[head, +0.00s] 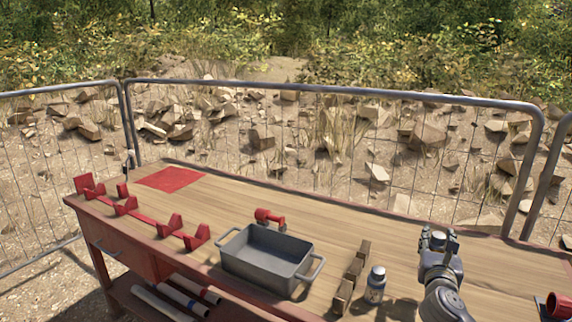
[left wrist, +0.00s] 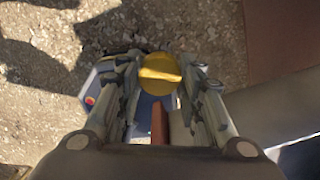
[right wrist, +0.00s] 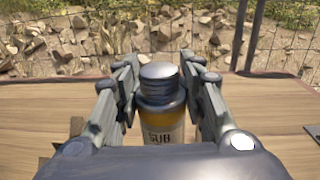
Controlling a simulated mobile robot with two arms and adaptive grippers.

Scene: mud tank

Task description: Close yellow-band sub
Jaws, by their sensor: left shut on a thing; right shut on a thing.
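A bottle (right wrist: 162,110) with a grey cap, a yellow band and a label reading "SUB" is upright between the fingers of my right gripper (right wrist: 163,80). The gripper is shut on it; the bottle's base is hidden. In the head view my right gripper (head: 440,238) is over the right part of the table. My left gripper (left wrist: 163,68) is shut on a round yellow piece (left wrist: 160,73) with a raised ridge across it, like a cap. It is over bare ground; the left gripper does not show in the head view.
Another capped bottle (head: 375,285) stands beside a dark wooden rack (head: 349,280). A grey tray (head: 268,258), a small red object (head: 269,217), a red mat (head: 171,178) and a red rack (head: 150,218) are farther left. A metal fence (head: 330,90) runs behind the table.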

